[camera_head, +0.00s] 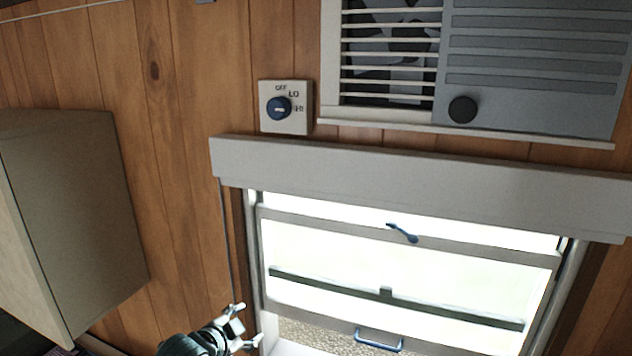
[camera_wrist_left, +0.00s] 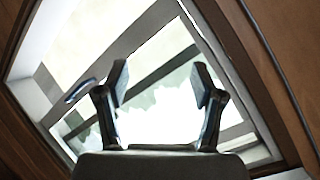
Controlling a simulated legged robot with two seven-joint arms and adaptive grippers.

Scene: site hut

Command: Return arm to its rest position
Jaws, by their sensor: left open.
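My left gripper (camera_head: 238,327) shows at the bottom of the head view, in front of the lower left corner of the window. Its fingers are apart with nothing between them. In the left wrist view my left gripper (camera_wrist_left: 160,90) has two dark fingers spread open, with the window (camera_wrist_left: 150,45) behind them. My right gripper is in neither view.
The window (camera_head: 390,265) has a blue latch (camera_head: 403,233) and a blue handle (camera_head: 379,341). Above are a shade box (camera_head: 420,185), a dial switch (camera_head: 279,108) and a vented unit (camera_head: 540,55). A cabinet (camera_head: 75,220) hangs at left; bare wood wall lies between.

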